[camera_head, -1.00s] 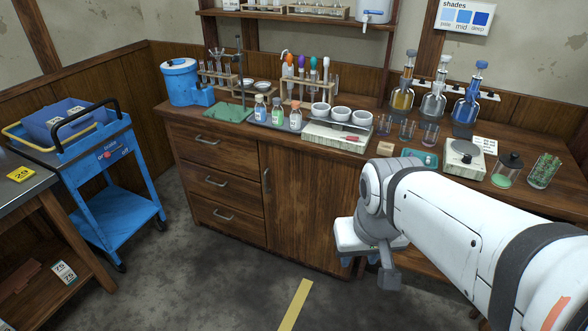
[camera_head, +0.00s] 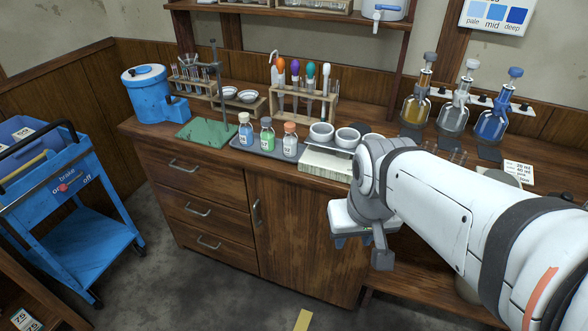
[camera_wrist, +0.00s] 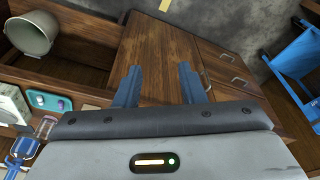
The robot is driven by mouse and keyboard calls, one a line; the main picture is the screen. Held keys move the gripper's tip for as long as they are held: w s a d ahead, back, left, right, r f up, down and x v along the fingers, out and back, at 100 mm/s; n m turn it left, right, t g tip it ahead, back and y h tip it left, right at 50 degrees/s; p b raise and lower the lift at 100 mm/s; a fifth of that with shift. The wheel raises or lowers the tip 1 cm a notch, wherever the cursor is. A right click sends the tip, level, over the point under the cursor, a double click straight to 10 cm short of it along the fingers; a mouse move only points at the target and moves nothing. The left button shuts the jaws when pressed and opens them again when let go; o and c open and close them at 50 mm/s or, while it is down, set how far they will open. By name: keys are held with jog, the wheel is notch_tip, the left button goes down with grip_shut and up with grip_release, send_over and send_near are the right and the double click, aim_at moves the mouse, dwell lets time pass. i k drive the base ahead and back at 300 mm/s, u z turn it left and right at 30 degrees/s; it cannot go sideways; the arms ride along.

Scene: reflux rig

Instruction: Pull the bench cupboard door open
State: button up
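The bench cupboard door (camera_head: 305,235) is brown wood and looks shut, flush beside the drawers. Its upright metal handle (camera_head: 257,212) is near its left edge in the head view. My gripper (camera_head: 350,243) is in front of the door's right side in that view, to the right of the handle and apart from it. In the wrist view my gripper (camera_wrist: 158,78) shows two blue fingers spread apart with nothing between them. The door (camera_wrist: 155,50) lies beyond the fingers.
Drawers (camera_head: 205,210) with metal handles stand left of the door. A blue trolley (camera_head: 75,215) stands further left. A bucket (camera_wrist: 32,35) sits in the open bay beside the cupboard. Glassware and bottles crowd the bench top. The floor before the cupboard is clear.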

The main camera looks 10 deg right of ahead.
aim_at(296, 250)
jog(key=z, duration=0.1)
jog(key=i, duration=0.1)
jog(key=u, duration=0.15)
jog(key=k, duration=0.9)
jog(key=u, duration=0.6)
jog(key=i, duration=1.3)
jog(key=u, duration=0.65)
